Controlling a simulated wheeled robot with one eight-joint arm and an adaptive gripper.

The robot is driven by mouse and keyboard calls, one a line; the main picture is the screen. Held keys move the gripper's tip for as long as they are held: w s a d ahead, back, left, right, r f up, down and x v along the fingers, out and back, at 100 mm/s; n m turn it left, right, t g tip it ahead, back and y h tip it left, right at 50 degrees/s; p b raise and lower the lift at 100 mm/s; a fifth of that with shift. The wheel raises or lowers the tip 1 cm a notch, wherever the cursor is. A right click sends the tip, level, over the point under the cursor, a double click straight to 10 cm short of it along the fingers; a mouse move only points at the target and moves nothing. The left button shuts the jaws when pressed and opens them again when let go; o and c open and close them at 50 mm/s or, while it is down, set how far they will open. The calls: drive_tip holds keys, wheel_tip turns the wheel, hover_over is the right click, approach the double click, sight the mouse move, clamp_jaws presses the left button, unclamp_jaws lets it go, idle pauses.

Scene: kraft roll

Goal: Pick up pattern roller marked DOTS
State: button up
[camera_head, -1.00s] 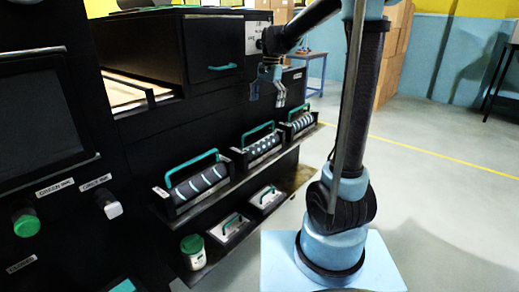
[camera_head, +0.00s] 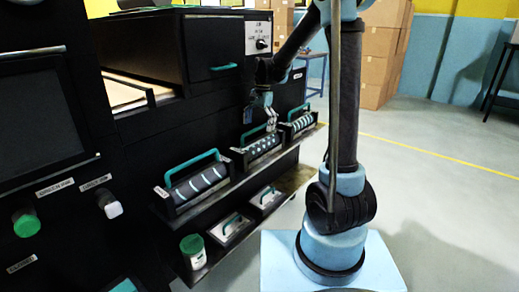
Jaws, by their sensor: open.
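Three pattern rollers with teal handles sit in black holders on the upper shelf of the black machine. The middle roller (camera_head: 263,147) carries light dots, and its teal handle (camera_head: 252,133) stands upright over it. The dots match DOTS, but I cannot read a label on it. My gripper (camera_head: 261,116) is open and empty, pointing down just above the middle roller, close to its handle. I cannot tell whether a finger touches the handle.
A striped roller (camera_head: 200,181) is at the left and another patterned roller (camera_head: 302,122) at the right. Two flat handled blocks (camera_head: 229,227) and a green-lidded jar (camera_head: 193,250) stand on the lower shelf. The machine's drawer (camera_head: 212,50) is above.

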sight(259, 139)
drive_tip(key=shift+s+f, duration=0.2)
drive_tip(key=shift+f, duration=1.5)
drive_tip(key=shift+s+f, duration=0.15)
drive_tip(key=shift+f, duration=1.5)
drive_tip(key=shift+c, duration=0.5)
drive_tip(key=c, duration=2.1)
drive_tip(key=shift+o, duration=0.2)
drive_tip(key=shift+r, duration=0.1)
